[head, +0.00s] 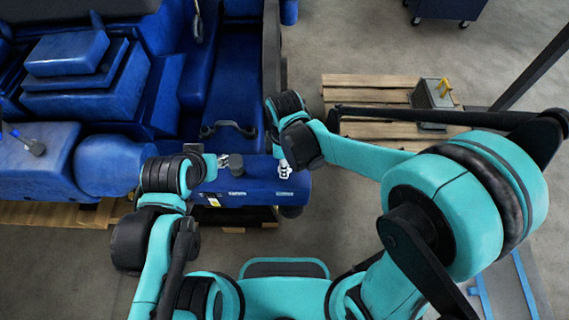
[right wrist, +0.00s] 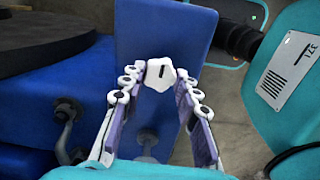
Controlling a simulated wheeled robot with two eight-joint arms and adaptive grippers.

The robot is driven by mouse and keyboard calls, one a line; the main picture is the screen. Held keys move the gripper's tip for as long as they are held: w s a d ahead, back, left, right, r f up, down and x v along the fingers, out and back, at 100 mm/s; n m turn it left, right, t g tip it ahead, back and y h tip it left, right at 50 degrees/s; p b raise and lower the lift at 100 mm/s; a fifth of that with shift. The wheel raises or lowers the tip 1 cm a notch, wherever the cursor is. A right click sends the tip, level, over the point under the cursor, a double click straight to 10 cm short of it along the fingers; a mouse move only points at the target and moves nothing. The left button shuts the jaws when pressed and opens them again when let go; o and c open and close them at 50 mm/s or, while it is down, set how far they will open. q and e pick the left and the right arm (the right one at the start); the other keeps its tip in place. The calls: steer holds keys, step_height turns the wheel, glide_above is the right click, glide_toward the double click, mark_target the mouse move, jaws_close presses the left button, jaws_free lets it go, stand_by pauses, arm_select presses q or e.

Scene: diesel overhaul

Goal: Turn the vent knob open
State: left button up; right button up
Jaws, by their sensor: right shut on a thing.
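In the right wrist view, the vent knob (right wrist: 160,75) is a small white, many-sided knob with a dark slot mark, standing nearly upright in the picture. My right gripper (right wrist: 161,82) has its fingertips on both sides of the knob and is shut on it. In the head view, my right gripper (head: 285,168) is at the right end of the blue engine part (head: 262,190), and the knob cannot be told apart from the fingers. My left gripper (head: 222,160) is beside a dark round cap (head: 236,161) on the same part; its finger opening is too small to tell.
The large blue engine (head: 110,95) fills the left and back. A dark handle (head: 228,128) lies behind the blue part. A wooden pallet (head: 375,95) with a grey box (head: 432,98) stands at the back right. Bare floor (head: 340,220) shows right of the blue part.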

steer(key=shift+n, duration=0.3)
steer(key=o, duration=1.2)
steer(key=shift+c, duration=0.2)
steer(key=shift+r, duration=0.1)
step_height(320, 180, up, 12)
